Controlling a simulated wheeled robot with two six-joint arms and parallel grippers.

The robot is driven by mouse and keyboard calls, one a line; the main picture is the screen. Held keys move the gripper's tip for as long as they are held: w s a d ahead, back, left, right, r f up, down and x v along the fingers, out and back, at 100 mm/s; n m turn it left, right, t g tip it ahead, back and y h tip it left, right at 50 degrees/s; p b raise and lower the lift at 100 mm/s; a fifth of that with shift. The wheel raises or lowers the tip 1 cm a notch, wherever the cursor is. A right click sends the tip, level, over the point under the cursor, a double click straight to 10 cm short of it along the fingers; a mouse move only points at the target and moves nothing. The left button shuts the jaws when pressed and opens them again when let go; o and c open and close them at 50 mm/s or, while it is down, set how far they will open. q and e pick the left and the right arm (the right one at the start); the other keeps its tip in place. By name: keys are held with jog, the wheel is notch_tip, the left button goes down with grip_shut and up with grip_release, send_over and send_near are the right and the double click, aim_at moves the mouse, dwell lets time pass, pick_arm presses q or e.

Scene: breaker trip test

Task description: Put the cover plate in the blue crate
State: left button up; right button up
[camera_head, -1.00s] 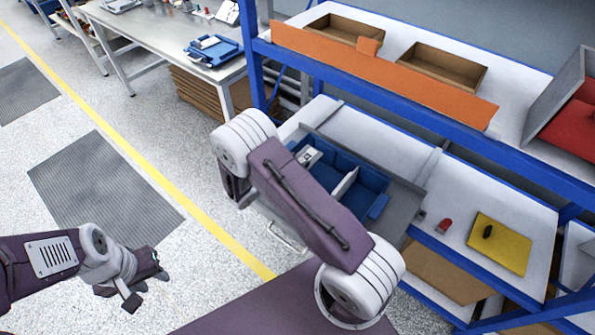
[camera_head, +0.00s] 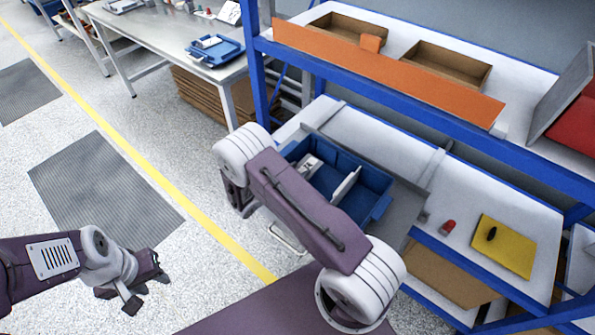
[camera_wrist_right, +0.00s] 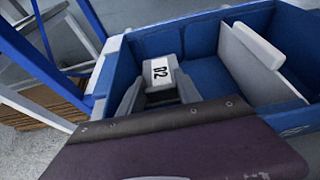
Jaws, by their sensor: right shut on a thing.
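The blue crate (camera_head: 377,183) stands on the lower shelf, partly behind my right arm. A light grey upright divider (camera_head: 346,186) splits it. In the right wrist view, the grey fingers of my right gripper (camera_wrist_right: 160,92) are shut on a grey piece with a white number label (camera_wrist_right: 161,70), which I take to be the cover plate. It is over or inside the left compartment of the crate (camera_wrist_right: 200,40); whether it touches the floor cannot be told. The piece also shows in the head view (camera_head: 310,163). My left gripper (camera_head: 148,290) is open and empty above the floor.
A yellow plate (camera_head: 505,250) with a dark knob and a small red-capped part (camera_head: 447,227) lie right of the crate. The upper shelf, with an orange front board (camera_head: 400,75) and brown bins (camera_head: 445,65), overhangs behind. A blue tray (camera_head: 228,50) sits on the far table.

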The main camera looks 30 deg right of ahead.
jog(key=shift+s+f, duration=0.1)
jog(key=shift+f, duration=0.05)
jog(key=o, duration=1.3)
jog(key=shift+o, duration=0.2)
jog(key=shift+r+p, duration=0.55)
jog(key=shift+p, duration=0.1)
jog(key=v, duration=1.2)
jog(key=s+d+r+m+g+y, duration=0.2)
jog(key=s+d+m+g+y, duration=0.25)
jog(key=s+m+g, duration=0.4)
jog(key=s+a+r+m+t+y, duration=0.4)
jog(key=m+y, duration=0.4)
jog(key=m, duration=0.6)
jog(key=shift+s+a+p, duration=0.35)
jog(key=shift+s+a, duration=0.3)
